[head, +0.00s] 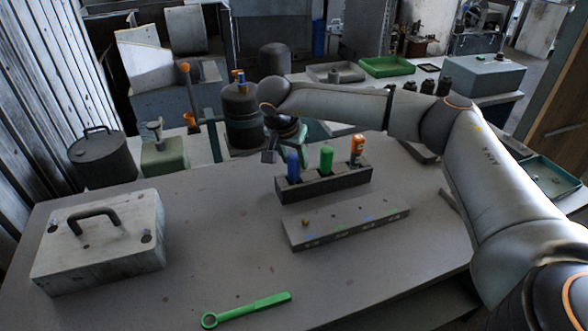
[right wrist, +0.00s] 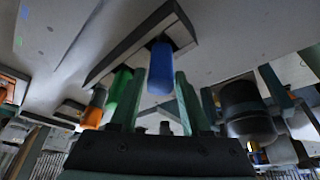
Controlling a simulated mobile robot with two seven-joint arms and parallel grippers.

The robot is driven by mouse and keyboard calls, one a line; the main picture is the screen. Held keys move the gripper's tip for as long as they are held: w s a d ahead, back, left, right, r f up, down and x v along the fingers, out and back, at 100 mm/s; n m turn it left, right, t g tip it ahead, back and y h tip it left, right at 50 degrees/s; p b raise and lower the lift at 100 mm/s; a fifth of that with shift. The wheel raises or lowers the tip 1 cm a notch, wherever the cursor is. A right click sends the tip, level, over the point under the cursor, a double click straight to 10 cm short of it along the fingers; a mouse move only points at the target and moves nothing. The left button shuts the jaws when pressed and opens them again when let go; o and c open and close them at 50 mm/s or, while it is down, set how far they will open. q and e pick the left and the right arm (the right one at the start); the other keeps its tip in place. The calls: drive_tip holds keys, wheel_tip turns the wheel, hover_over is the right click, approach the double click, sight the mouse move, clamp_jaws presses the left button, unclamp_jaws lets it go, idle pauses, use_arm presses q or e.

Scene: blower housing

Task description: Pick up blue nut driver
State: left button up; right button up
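The blue nut driver (head: 293,166) stands upright in the left slot of a dark rack (head: 325,188) on the table. Its blue handle (right wrist: 160,68) also shows in the right wrist view. My right gripper (head: 287,150) is beside the blue handle, at the rack's left end. In the right wrist view my right gripper (right wrist: 160,90) is open, with the blue handle in line between its two green fingers and a gap on both sides. Whether the handle is fully between the fingertips is hard to tell. My left gripper is not in view.
A green driver (head: 326,160) and an orange driver (head: 357,149) stand in the same rack. A grey block (head: 345,219) lies in front of it. A green wrench (head: 247,309) and a white case with a black handle (head: 98,250) lie nearer. Bare table separates them.

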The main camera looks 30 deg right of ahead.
clamp_jaws()
idle(0.4)
wheel_tip(320, 180, up, 10)
drive_tip(key=shift+r+b, duration=0.1)
drive_tip(key=shift+b, duration=0.2)
drive_tip(key=shift+c, duration=0.5)
unclamp_jaws()
clamp_jaws()
drive_tip(key=shift+a, duration=0.15)
